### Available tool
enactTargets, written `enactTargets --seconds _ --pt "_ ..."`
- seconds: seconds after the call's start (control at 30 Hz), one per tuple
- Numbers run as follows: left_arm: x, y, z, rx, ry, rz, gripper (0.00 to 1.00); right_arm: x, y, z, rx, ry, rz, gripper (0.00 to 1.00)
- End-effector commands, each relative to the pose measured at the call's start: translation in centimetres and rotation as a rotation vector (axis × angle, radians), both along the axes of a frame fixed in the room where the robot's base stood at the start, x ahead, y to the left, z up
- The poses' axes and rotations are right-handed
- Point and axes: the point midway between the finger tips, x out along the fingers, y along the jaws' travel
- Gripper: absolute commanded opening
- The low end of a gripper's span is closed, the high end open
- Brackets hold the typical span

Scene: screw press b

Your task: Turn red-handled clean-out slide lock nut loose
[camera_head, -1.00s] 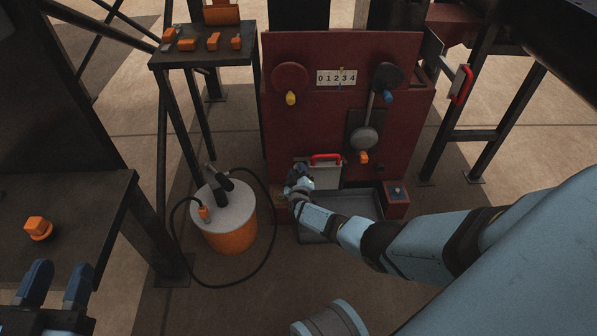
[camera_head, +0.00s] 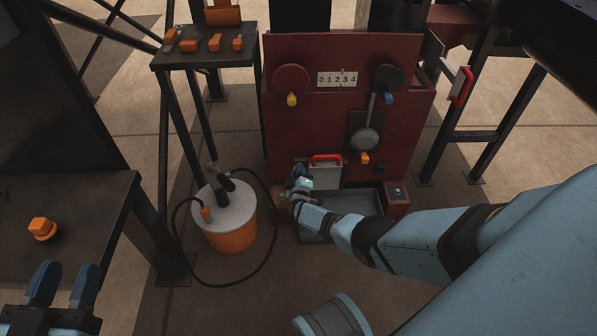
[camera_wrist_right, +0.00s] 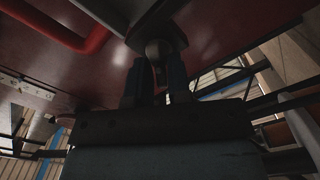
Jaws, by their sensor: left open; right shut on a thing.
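The clean-out slide is a grey plate (camera_head: 327,177) with a red handle (camera_head: 326,158), low on the front of the dark red press. The red handle also shows at upper left in the right wrist view (camera_wrist_right: 62,28). My right gripper (camera_head: 299,172) is at the slide's left edge and covers the lock nut in the head view. In the right wrist view my right gripper (camera_wrist_right: 155,82) is shut on a dark rounded part, the lock nut (camera_wrist_right: 158,50), in shadow. My left gripper (camera_head: 68,272) is open and empty at lower left, far from the press.
A grey tray (camera_head: 347,229) sits under the slide, with a red box with a blue button (camera_head: 397,198) at its right. An orange drum (camera_head: 231,236) with a black hose stands left of the press. A dark table (camera_head: 85,200) holds an orange knob (camera_head: 41,228).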

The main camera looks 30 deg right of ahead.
Motion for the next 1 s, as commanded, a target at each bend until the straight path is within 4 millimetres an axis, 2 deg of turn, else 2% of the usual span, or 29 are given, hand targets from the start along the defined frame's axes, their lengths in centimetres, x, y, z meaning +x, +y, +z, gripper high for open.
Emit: enactTargets --seconds 0.23,1.0 --pt "-0.36 -0.08 -0.49 -0.012 0.032 -0.002 0.43 0.00 0.02 -0.14 -0.197 0.125 -0.001 0.00" --pt "-0.22 -0.10 -0.31 -0.014 0.026 -0.001 0.43 0.03 -0.11 -0.47 -0.821 0.505 -0.002 0.00"
